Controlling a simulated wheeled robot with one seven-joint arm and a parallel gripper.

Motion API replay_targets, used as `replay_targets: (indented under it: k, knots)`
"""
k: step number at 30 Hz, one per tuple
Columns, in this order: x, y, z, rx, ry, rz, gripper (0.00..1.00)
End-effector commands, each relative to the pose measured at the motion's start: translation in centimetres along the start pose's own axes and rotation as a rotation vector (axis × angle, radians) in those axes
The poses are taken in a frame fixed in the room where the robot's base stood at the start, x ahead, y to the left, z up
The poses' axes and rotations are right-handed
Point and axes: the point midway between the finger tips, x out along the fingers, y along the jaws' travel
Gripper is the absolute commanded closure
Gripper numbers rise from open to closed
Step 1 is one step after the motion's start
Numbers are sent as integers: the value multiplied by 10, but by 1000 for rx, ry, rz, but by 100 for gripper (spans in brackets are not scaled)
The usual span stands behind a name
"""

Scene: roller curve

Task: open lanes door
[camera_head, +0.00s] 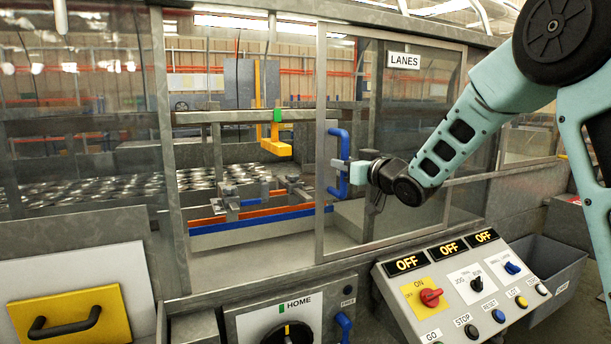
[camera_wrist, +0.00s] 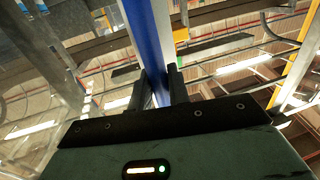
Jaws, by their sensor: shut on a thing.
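The lanes door (camera_head: 403,212) is a framed clear panel with a "LANES" label at its top. A blue bar handle (camera_head: 343,135) stands upright on its left frame edge. My gripper (camera_head: 350,172) reaches in from the right and is shut on this handle. In the wrist view, the blue handle (camera_wrist: 145,35) runs between the two dark fingers of my gripper (camera_wrist: 158,88). The door stands to the right of a bay that shows no clear pane, and it overlaps the fixed panels behind it.
In the bay are a yellow bracket (camera_head: 275,146), orange and blue rails (camera_head: 250,223) and many metal discs (camera_head: 90,195). Below right is a control panel (camera_head: 465,285) with "OFF" displays. A grey bin (camera_head: 553,272) stands beside it. A yellow drawer front (camera_head: 70,310) is at lower left.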

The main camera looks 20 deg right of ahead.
Motion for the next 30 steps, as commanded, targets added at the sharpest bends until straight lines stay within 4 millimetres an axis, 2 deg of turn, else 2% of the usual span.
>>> replay_targets:
  k: [1, 3, 9, 12, 19, 30]
  knots:
    - [-4, 21, -1, -1, -1, 10, 100]
    - [-8, 41, -1, 0, -2, 9, 100]
    - [-17, 84, -2, 0, -1, 5, 100]
    - [-19, 99, -2, 0, 0, 4, 100]
    - [-22, 115, -2, 0, 2, 1, 100]
    - [-22, 117, -2, -1, 4, -1, 100]
